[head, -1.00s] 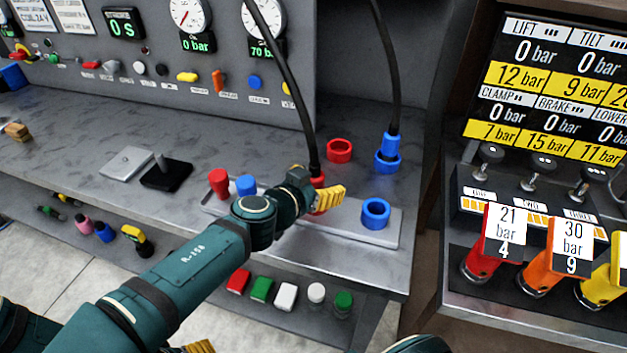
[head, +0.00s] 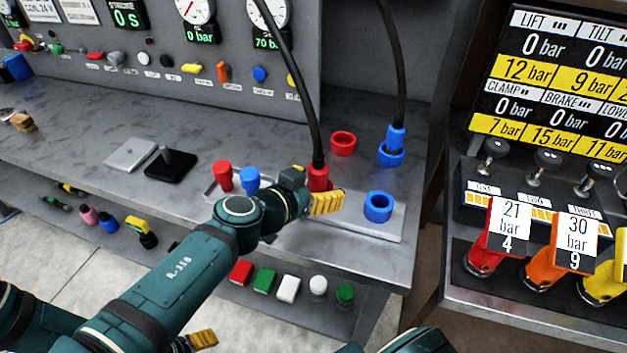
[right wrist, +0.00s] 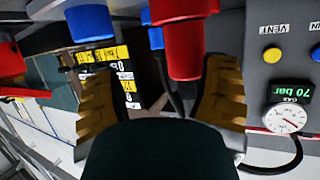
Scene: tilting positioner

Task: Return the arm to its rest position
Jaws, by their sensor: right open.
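My right gripper (head: 327,203) is open and empty, just in front of the red hose plug (head: 318,178). The plug stands upright with its black hose rising from it. In the right wrist view the red plug (right wrist: 183,45) shows beyond and between the two spread yellow fingers (right wrist: 160,95), with a visible gap to each. My right arm (head: 180,270) stretches over the bench's front edge. A yellow fingertip (head: 203,339) at the bottom edge looks like part of my left gripper; the rest of it is hidden.
A metal plate holds a blue ring socket (head: 378,207). A blue plug (head: 395,140) with a hose stands behind, beside a red ring (head: 343,143). Red and blue caps (head: 222,175) stand left of my gripper. A lever console (head: 530,215) is at the right.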

